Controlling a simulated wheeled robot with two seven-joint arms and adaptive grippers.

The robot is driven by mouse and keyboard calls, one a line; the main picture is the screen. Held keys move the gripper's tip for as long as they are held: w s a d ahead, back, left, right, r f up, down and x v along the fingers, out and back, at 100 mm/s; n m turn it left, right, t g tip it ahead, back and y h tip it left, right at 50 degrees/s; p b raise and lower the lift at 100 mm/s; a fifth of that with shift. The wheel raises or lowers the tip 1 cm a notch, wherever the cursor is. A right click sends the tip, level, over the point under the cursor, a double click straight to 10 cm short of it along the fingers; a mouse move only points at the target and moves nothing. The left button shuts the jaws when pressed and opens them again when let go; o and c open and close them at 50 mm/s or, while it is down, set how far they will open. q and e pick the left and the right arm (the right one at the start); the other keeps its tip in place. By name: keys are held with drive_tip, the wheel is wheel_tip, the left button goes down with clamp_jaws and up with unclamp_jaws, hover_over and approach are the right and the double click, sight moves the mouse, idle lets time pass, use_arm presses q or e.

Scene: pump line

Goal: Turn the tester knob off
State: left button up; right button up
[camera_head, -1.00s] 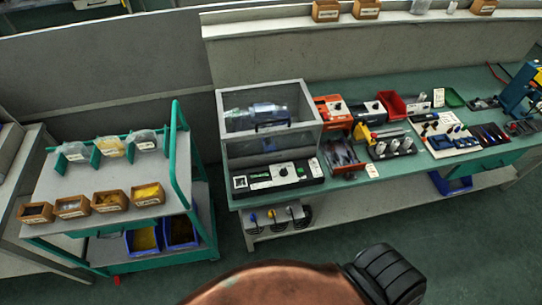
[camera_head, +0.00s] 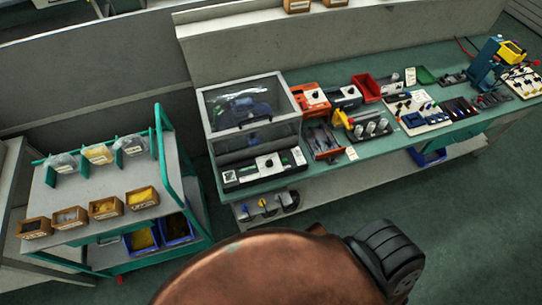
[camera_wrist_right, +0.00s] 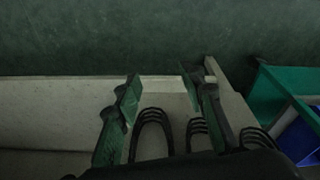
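The tester (camera_head: 252,125) is a box with clear windows and a handled lid, which looks shut, at the left end of the green bench. Its black control panel (camera_head: 235,178) lies along the front, with a white plate that bears a small dark knob (camera_head: 270,162). The knob is too small to tell its setting. My right gripper (camera_wrist_right: 160,88) shows in the right wrist view, its two fingers apart with nothing between them. The tester knob is not visible there. My left gripper is out of view.
Black cable loops (camera_wrist_right: 153,122) show near the right fingers, by a pale shelf (camera_wrist_right: 60,105). A green cart (camera_head: 172,140) with small boxes and blue bins stands left of the bench. Orange and red units and trays fill the bench right of the tester. Dark floor lies in front.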

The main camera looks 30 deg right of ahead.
drive_tip(key=w+a+r+t+p, duration=0.15)
drive_tip(key=w+r, duration=0.25)
drive_tip(key=r, duration=0.5)
drive_tip(key=w+r+g+p, duration=0.1)
drive_tip(key=w+r+p, duration=0.15)
drive_tip(key=r, duration=0.65)
drive_tip(key=w+a+r+m+y+p, duration=0.1)
drive_tip(key=w+a+r+y, duration=0.1)
drive_tip(key=w+a+r, duration=0.5)
drive_tip(key=w+a+r+m+y+p, duration=0.1)
drive_tip(key=w+a+r+p, duration=0.1)
drive_tip(key=w+a+r, duration=0.5)
wheel_tip(320, 180, up, 10)
drive_tip(key=m+g+h, duration=0.3)
drive_tip(key=m, duration=0.5)
hover_over(269, 161)
drive_tip(key=shift+s+a+f+p, duration=0.1)
drive_tip(key=shift+s+a+p, duration=0.1)
drive_tip(key=shift+a+p, duration=0.15)
drive_tip(key=shift+d, duration=0.35)
wheel_tip(269, 161, down, 7)
drive_tip(key=shift+w+f, duration=0.1)
drive_tip(key=shift+f, duration=0.1)
clamp_jaws()
